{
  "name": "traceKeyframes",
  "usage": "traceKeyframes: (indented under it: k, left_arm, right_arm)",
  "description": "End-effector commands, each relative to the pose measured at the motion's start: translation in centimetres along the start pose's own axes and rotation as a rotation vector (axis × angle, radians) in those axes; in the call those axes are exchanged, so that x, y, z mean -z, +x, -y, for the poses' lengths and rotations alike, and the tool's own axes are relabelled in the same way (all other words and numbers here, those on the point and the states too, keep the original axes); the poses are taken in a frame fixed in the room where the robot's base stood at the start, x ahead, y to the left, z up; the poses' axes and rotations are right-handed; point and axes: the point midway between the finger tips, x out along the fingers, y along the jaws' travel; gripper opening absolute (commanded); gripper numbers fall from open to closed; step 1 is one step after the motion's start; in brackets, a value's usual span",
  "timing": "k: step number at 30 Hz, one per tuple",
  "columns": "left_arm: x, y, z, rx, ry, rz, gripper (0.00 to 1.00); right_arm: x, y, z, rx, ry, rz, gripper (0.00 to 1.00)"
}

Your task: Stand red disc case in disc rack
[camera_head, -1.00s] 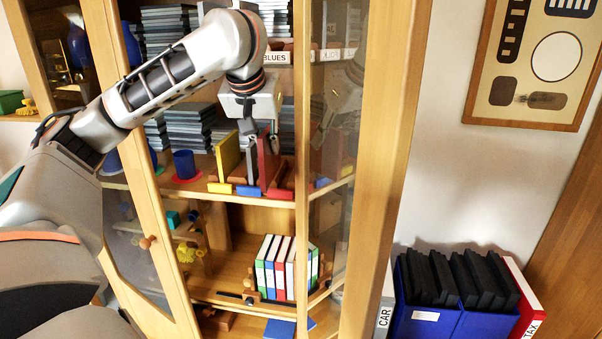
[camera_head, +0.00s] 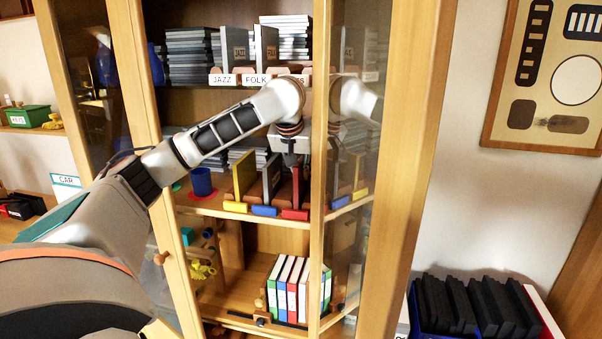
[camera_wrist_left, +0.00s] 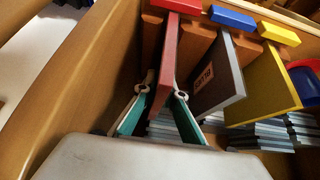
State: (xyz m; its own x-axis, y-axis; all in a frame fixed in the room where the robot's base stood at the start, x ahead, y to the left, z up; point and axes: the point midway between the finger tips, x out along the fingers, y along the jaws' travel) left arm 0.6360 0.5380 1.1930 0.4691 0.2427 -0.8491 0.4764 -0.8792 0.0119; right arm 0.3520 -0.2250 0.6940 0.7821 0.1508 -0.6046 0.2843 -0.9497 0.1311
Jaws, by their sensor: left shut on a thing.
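The red disc case (camera_wrist_left: 166,62) stands upright between the two fingers of my left gripper (camera_wrist_left: 163,92) in the left wrist view. My left gripper (camera_head: 293,163) is shut on it. In the head view the red case (camera_head: 298,186) shows only partly below the gripper, above the red label of the disc rack (camera_head: 294,214). The rack's red label (camera_wrist_left: 176,6) lines up with the case in the wrist view. Beside it stand a grey case (camera_head: 271,178) and a yellow case (camera_head: 244,176). Whether the red case's lower edge is fully seated is unclear. My right gripper is not in view.
The rack is on a cabinet shelf beside the glass door (camera_head: 345,200). Stacks of grey cases (camera_wrist_left: 262,134) lie behind it, and a blue mug (camera_head: 201,182) stands to its left. Several binders (camera_head: 290,285) stand on the shelf below.

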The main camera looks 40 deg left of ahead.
Motion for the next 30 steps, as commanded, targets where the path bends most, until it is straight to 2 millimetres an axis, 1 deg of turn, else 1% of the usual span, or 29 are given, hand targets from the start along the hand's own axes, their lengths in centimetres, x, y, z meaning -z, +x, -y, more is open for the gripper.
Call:
traceKeyframes:
  k: [1, 3, 15, 16, 17, 18, 27, 30]
  left_arm:
    - [0.07, 0.58, -0.01, 0.0, -0.001, 0.001, 0.0]
    - [0.21, 0.96, 0.02, 0.0, 0.0, 0.0, 0.0]
    - [0.05, 1.33, 0.03, 0.0, 0.0, -0.001, 0.0]
    - [0.05, 1.33, 0.02, 0.0, 0.0, -0.001, 0.16]
    - [0.05, 1.32, 0.02, 0.0, 0.0, -0.001, 0.23]
    - [0.05, 1.32, 0.02, 0.0, 0.0, -0.001, 0.27]
    - [0.08, 1.26, 0.02, 0.0, 0.0, -0.001, 0.27]
    - [0.29, 0.78, 0.0, 0.0, 0.0, -0.002, 0.27]
  right_arm:
    - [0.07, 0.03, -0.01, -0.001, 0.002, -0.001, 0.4]
    - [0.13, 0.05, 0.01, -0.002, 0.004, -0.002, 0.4]
    - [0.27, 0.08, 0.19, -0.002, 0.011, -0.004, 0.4]
    - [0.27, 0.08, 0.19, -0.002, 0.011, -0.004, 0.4]
    - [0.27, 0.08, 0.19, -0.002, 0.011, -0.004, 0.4]
    - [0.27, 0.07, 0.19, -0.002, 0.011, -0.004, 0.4]
    - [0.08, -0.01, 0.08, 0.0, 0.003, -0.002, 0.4]
    - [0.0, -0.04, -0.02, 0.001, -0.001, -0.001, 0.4]
